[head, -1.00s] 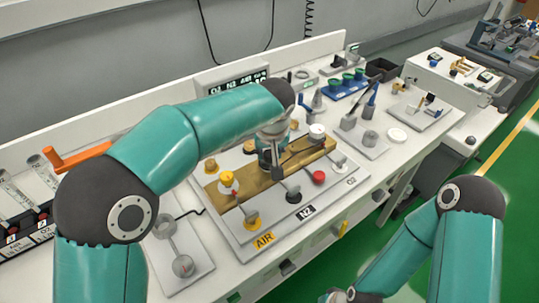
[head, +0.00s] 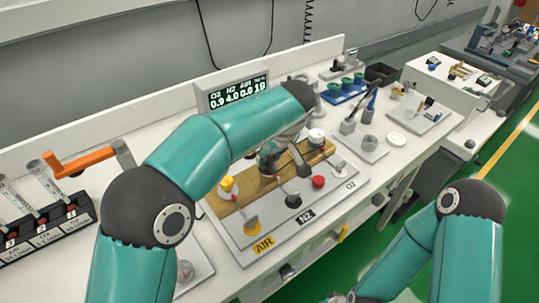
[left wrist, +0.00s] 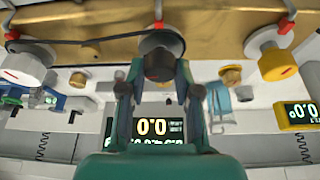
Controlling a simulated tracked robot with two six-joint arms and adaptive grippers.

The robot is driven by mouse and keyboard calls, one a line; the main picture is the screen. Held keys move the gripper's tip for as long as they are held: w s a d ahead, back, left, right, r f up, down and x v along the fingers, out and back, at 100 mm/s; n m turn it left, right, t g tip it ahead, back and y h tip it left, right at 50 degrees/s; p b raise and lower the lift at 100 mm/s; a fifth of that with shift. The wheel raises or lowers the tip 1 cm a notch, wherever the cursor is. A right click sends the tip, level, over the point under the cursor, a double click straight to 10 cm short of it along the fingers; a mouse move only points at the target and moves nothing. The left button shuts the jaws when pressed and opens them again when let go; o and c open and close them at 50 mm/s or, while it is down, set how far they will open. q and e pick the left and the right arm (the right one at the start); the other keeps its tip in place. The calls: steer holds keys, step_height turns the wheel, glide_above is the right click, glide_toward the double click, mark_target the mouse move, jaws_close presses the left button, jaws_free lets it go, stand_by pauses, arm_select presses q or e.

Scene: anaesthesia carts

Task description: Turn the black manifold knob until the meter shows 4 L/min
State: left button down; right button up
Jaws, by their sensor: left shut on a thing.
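The black manifold knob (left wrist: 160,57) shows at the top middle of the left wrist view, in front of the brass manifold block (left wrist: 90,28). My left gripper (left wrist: 160,82) is shut on it, one finger on each side. In the head view my left gripper (head: 285,162) is over the brass block (head: 232,203), and the arm mostly hides the knob.
A yellow knob (head: 227,184), a red knob (head: 318,182) and a white knob (head: 316,136) stand around the block. An orange-handled tool (head: 85,160) and flow tubes are at left. A blue rack (head: 345,88) and small fixtures stand at the back right.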

arm_select(q)
steer(key=shift+w+r, duration=0.1)
steer(key=c, duration=0.8)
jaws_free()
steer(key=v, duration=1.2)
steer(key=shift+d+f, duration=0.1)
steer(key=shift+f, duration=0.1)
